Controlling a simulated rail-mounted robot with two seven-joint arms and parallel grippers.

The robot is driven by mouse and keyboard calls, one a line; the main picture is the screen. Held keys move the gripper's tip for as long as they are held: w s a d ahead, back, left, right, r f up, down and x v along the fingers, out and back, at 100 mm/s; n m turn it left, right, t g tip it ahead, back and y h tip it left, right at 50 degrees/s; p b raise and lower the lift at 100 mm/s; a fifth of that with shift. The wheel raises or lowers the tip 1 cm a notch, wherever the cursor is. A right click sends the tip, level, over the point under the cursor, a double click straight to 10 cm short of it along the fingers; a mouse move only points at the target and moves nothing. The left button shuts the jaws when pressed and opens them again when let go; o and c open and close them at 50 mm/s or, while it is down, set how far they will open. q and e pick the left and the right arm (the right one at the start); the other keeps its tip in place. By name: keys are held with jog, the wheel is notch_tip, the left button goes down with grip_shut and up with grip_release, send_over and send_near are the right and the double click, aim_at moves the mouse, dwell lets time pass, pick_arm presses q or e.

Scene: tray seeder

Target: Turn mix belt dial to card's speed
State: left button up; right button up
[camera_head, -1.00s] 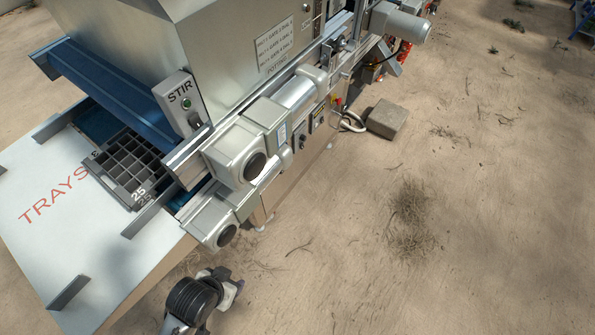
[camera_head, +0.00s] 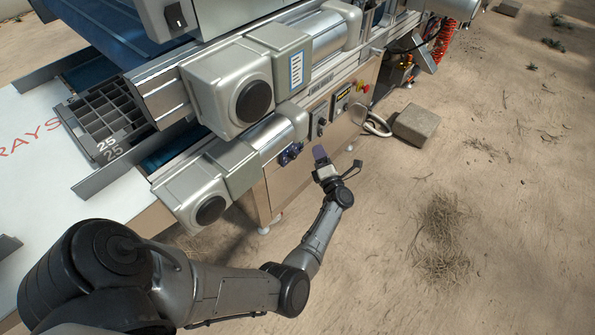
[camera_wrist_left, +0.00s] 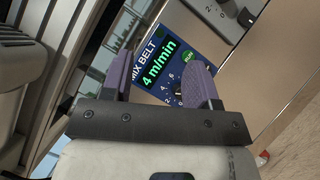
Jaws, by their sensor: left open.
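The blue mix belt panel (camera_wrist_left: 165,60) shows in the left wrist view, tilted, with a green display reading 4 m/min and a green RUN button (camera_wrist_left: 188,57). Its black dial (camera_wrist_left: 179,92) sits below the display among printed numbers. It is partly hidden, and its pointer setting cannot be read. My left gripper (camera_wrist_left: 160,82) is open, with purple fingers on either side of the panel in this view. In the head view, the gripper (camera_head: 320,153) is just right of the small blue panel (camera_head: 290,153) on the machine's side. I cannot identify a speed card.
A steel plate with two black knobs (camera_head: 318,122) is beside the mix belt panel. Bulky motor housings (camera_head: 225,90) overhang to the left. A grey block (camera_head: 415,125) stands on open sandy ground to the right.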

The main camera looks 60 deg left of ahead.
aim_at(295, 158)
pick_arm(q)
jog(key=s+d+f+n+g+h+b, duration=0.1)
jog(key=d+f+n+g+h+b, duration=0.1)
jog(key=d+f+n+g+b, duration=0.45)
jog(key=s+a, duration=0.1)
jog(key=a, duration=0.3)
jog(key=s+a+f+n+g, duration=0.1)
jog(key=a, duration=0.3)
jog(key=s+a+n+g, duration=0.1)
jog(key=a, duration=0.3)
jog(key=shift+a+f+g, duration=0.2)
jog(key=shift+a+g, duration=0.05)
jog(key=shift+a, duration=0.15)
jog(key=shift+x, duration=0.8)
pick_arm(e)
notch_tip(295, 158, down, 8)
pick_arm(q)
jog(key=shift+d+r, duration=0.1)
pick_arm(e)
jog(key=shift+s+f, duration=0.1)
pick_arm(q)
jog(key=c, duration=0.9)
pick_arm(e)
jog(key=shift+a, duration=0.1)
